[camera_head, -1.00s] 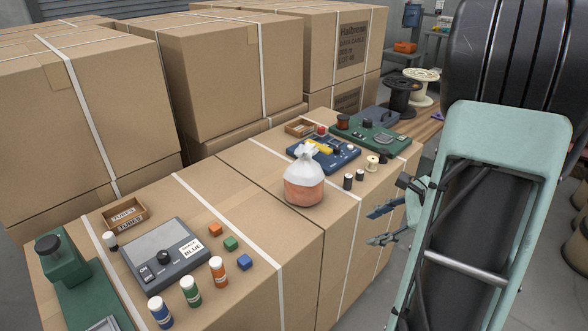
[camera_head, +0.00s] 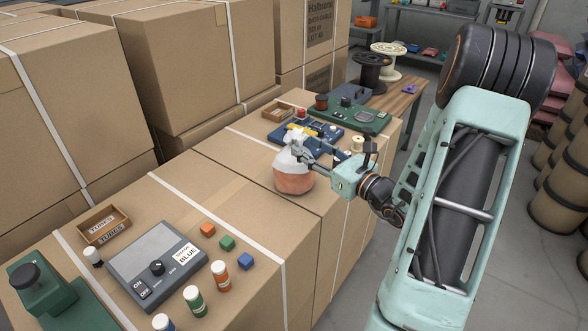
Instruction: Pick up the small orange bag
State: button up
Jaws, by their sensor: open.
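The small orange bag (camera_head: 293,180) stands upright on the strapped cardboard boxes, orange below with a white gathered top. My gripper (camera_head: 301,148) reaches in from the right at the height of the bag's white neck. Its jaws are open, with the fingers beside or around the neck and partly covering it. I cannot tell whether they touch the bag.
Behind the bag are a blue device (camera_head: 325,135), a green device (camera_head: 350,116) and a wooden tray (camera_head: 284,112). In front left are a grey device (camera_head: 158,266), small coloured cubes and capped bottles. The box top left of the bag is clear.

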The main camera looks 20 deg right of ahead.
aim_at(298, 142)
jog(key=x, duration=0.5)
jog(key=shift+w+a, duration=0.25)
jog(key=shift+a, duration=0.05)
jog(key=shift+c, duration=0.5)
grip_shut()
jog(key=shift+r, duration=0.15)
